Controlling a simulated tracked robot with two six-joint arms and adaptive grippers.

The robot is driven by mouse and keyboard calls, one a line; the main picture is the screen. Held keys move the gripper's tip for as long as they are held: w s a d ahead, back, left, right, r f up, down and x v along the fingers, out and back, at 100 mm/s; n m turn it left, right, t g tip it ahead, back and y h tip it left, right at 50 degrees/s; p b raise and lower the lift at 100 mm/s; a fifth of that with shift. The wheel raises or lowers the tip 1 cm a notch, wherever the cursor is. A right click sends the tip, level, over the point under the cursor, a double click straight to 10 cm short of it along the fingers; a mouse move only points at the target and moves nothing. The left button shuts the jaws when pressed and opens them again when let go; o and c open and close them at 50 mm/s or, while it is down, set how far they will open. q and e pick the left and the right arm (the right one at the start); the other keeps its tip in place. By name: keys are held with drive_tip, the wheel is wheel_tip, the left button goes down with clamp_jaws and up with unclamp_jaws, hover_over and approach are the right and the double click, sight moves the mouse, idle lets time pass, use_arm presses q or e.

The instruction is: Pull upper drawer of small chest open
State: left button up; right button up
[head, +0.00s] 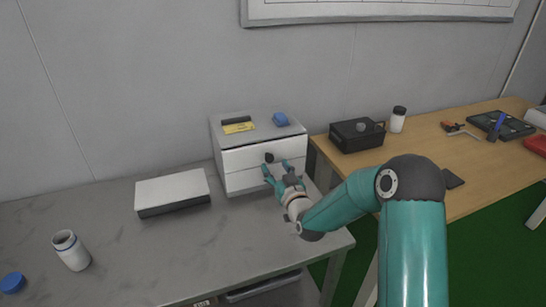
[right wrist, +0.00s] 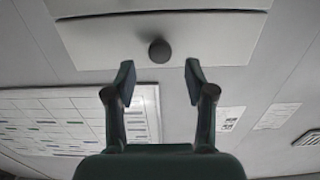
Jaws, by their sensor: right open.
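The small white chest (head: 238,143) stands on the grey table, with an upper drawer (head: 240,158) and a lower drawer (head: 243,180). Both drawers look closed. A dark round knob (head: 269,157) sits on the upper drawer's front. My right gripper (head: 276,170) is open in front of the chest, close to the knob. In the right wrist view the two fingers (right wrist: 159,82) are spread apart, and the knob (right wrist: 160,51) lies between their lines, just beyond the tips. Nothing is between the fingers. My left gripper is not in view.
A blue item (head: 280,119) and a yellow label lie on the chest top. A white-topped box (head: 172,189) and a white jar (head: 71,251) are left on the grey table (head: 150,250). A black box (head: 357,136) stands on the wooden table to the right.

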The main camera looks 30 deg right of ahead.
sight(270, 159)
drive_tip(key=shift+p+x, duration=0.3)
drive_tip(key=shift+x, duration=1.9)
clamp_jaws()
